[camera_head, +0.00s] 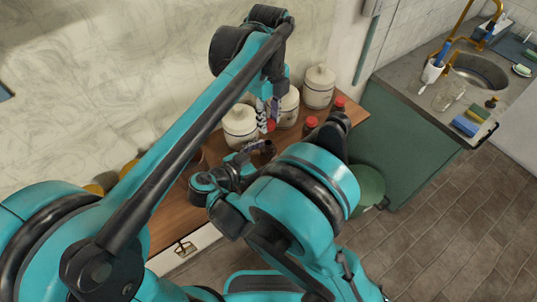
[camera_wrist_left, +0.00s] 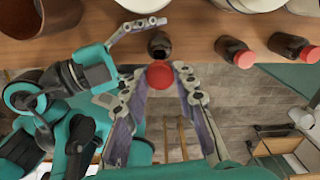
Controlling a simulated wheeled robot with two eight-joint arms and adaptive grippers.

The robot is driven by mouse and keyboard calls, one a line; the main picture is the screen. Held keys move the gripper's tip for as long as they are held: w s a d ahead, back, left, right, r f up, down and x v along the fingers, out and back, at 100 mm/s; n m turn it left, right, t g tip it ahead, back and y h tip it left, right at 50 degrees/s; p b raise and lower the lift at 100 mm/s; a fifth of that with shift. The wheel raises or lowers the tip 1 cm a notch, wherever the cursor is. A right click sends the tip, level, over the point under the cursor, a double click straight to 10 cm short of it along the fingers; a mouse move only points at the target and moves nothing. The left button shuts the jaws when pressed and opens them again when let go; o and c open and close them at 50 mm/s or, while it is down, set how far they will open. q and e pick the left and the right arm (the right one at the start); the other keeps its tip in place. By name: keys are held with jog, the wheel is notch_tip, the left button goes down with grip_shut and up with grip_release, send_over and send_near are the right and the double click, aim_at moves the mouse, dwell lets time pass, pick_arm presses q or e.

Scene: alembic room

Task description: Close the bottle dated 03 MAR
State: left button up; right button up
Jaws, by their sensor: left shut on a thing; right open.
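My left gripper (camera_head: 269,117) is shut on a red cap (camera_wrist_left: 160,75), holding it close to an uncapped dark brown bottle (camera_wrist_left: 159,46). This bottle also shows in the head view (camera_head: 266,150), below the cap, with its mouth open. My right gripper (camera_head: 250,157) is open beside the uncapped bottle; I cannot tell whether it touches it. Two other dark bottles stand further right on the wooden counter, with a nearer red cap (camera_head: 311,122) and a farther red cap (camera_head: 339,102). No date on any label is readable.
White lidded canisters (camera_head: 319,88) stand along the wall behind the bottles on the wooden counter (camera_head: 168,236). Yellow items (camera_head: 94,189) lie partly hidden behind my left arm. A green bin (camera_head: 368,187) stands below the counter's right end. A sink (camera_head: 480,70) is at the far right.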

jog(key=shift+d, duration=0.1)
jog(key=shift+c, duration=0.3)
grip_shut()
pick_arm(q)
send_over(268, 142)
jog(key=shift+f, duration=2.5)
jog(key=shift+f, duration=0.1)
jog(key=shift+f, duration=0.8)
jog(key=shift+f, duration=0.55)
